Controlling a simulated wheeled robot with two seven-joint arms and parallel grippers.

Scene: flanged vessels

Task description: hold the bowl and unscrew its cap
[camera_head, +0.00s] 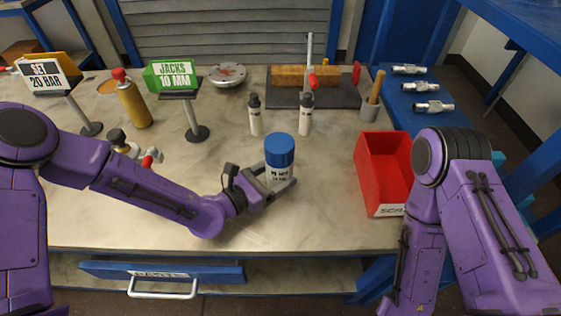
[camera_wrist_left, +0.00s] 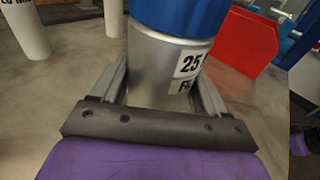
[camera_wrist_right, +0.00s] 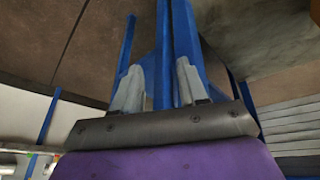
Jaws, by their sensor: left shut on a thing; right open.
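The bowl (camera_head: 279,175) is a grey metal cylinder with a white label, upright on the bench. Its blue cap (camera_head: 279,149) sits on top. My left gripper (camera_head: 277,190) is shut on the bowl's body below the cap. In the left wrist view the bowl (camera_wrist_left: 158,75) stands between the two fingers, with the blue cap (camera_wrist_left: 180,15) above and part of a "25" label showing. My right gripper (camera_wrist_right: 157,85) is open and empty, away from the bowl; the right wrist view shows blue bars beyond its fingers. In the head view the right gripper is out of the frame.
A red bin (camera_head: 383,172) stands right of the bowl. Two white bottles (camera_head: 255,116) stand behind it. A yellow spray can (camera_head: 133,104), sign stands (camera_head: 193,115) and a small valve fitting (camera_head: 150,158) are at the left. Metal fittings lie on a blue surface (camera_head: 405,122) at right.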

